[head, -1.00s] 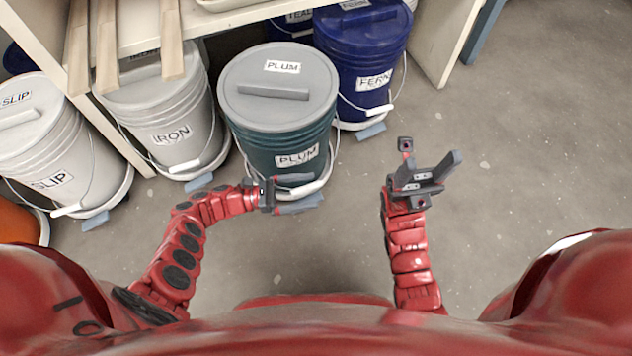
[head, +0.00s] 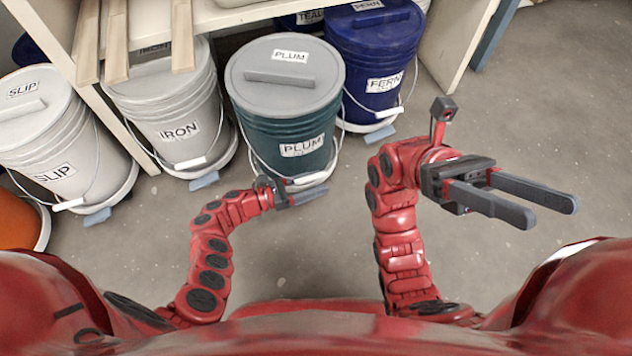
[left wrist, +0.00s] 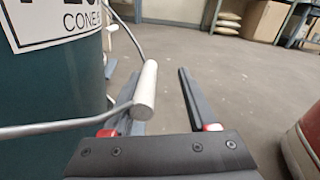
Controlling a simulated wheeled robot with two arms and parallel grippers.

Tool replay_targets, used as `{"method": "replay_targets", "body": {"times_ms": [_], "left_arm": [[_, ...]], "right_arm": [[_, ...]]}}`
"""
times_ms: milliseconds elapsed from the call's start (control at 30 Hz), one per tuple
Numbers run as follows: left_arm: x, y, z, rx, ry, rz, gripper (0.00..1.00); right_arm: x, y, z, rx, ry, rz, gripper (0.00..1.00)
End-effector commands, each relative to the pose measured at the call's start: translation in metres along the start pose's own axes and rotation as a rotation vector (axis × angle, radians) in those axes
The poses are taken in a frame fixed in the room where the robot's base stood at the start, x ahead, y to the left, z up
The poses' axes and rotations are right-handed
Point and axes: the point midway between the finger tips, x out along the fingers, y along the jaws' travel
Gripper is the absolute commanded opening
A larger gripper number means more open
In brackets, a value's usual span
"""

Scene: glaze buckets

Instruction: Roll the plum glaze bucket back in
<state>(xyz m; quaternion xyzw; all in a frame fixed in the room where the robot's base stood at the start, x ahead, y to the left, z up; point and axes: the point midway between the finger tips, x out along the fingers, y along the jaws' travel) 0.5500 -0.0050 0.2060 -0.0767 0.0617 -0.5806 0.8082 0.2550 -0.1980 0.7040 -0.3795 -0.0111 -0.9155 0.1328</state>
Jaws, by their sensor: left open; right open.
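The plum glaze bucket (head: 272,122) is dark teal with a grey lid and PLUM labels. It stands upright between the iron and fern buckets, a little forward of their line. My left gripper (head: 318,183) is open, low at the bucket's front, and partly hides its base. In the left wrist view the bucket's wall (left wrist: 50,90) fills the left side. Its white handle grip (left wrist: 146,88) overlaps the left finger; I cannot tell if they touch. My right gripper (head: 552,208) is open and empty over the floor, pointing right.
The iron bucket (head: 150,105) and slip bucket (head: 85,160) stand to the left, the fern bucket (head: 350,65) to the right. The shelf's end panel (head: 450,45) is beyond fern. Wooden slats (head: 115,40) hang over the shelf's front edge. Floor (head: 540,110) at right is clear.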

Motion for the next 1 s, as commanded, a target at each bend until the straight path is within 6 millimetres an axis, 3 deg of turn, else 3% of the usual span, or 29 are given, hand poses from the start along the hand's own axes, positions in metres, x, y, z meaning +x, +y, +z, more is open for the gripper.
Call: {"method": "replay_targets", "body": {"times_ms": [100, 433, 1000], "left_arm": [[0.0022, -0.0024, 0.0014, -0.001, -0.004, -0.007, 0.57], [0.0045, -0.0045, 0.0031, -0.001, -0.009, -0.013, 0.0], [0.0045, -0.0037, 0.0055, 0.001, -0.014, -0.012, 0.0]], "right_arm": [[0.0003, -0.0001, 0.0006, 0.0, -0.001, -0.001, 0.53], [0.0003, -0.0003, 0.0012, 0.0, -0.002, -0.001, 0.53], [0.0005, -0.0003, 0.0014, 0.0, -0.003, -0.001, 0.53]]}}
